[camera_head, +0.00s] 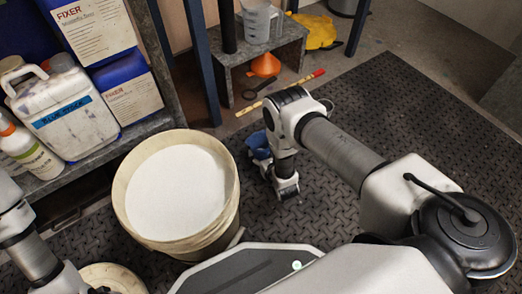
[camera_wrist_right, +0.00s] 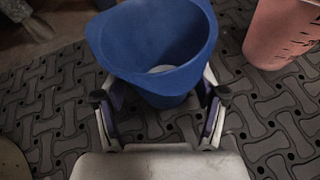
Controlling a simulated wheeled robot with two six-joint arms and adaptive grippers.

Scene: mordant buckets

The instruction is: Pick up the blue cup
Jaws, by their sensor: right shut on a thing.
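In the head view, the blue cup (camera_head: 257,145) shows only in part beside my right wrist, mostly hidden by the arm. There my right gripper (camera_head: 286,186) points down over the dark mat. Whether the cup touches the mat is unclear. My left arm shows at the lower left, but its gripper is out of frame.
A pink graduated vessel (camera_wrist_right: 285,30) stands right of the cup. A large bucket (camera_head: 224,222) with white contents stands left of my right gripper. A shelf (camera_head: 150,128) with bottles is at left. An orange funnel (camera_head: 266,65) lies behind. The patterned mat (camera_head: 420,110) is clear at right.

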